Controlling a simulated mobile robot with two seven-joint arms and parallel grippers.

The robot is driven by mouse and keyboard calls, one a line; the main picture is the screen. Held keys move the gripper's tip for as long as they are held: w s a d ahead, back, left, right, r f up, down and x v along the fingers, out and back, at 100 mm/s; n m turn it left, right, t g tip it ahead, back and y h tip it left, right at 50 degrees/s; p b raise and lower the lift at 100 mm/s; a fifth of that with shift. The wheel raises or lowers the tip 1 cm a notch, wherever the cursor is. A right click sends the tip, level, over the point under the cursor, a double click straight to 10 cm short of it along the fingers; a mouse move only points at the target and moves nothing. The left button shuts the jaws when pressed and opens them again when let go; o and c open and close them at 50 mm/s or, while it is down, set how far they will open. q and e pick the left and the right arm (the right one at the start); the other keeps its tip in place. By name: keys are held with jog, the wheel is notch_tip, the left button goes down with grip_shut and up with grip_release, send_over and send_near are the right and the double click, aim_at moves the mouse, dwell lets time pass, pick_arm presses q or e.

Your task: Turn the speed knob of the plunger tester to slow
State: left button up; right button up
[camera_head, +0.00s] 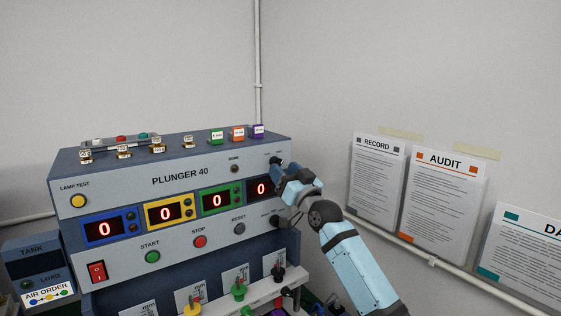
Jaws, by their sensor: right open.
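The plunger tester (180,181) is a blue-grey box marked PLUNGER 40, with its front panel facing me. A small dark knob (275,161) sits at the panel's upper right end, with tiny labels above it that I cannot read. It looks like the speed knob, but its pointer direction is not clear. My right gripper (281,170) is open and right at this knob, partly covering it. I cannot tell whether its fingers touch the knob. Another dark knob-like part (273,221) shows lower down, partly behind my gripper. My left gripper is not in view.
Four-digit style displays read 0 across the panel, above the green START (152,257), red STOP (200,242) and grey RESET (239,228) buttons. Small coloured blocks (237,133) stand on top. Papers (442,200) hang on the right wall. A TANK box (37,262) stands at left.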

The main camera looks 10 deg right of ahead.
jog(key=shift+x, duration=0.9)
jog(key=shift+w+a, duration=0.15)
jog(key=shift+w, duration=0.15)
jog(key=shift+r, duration=0.1)
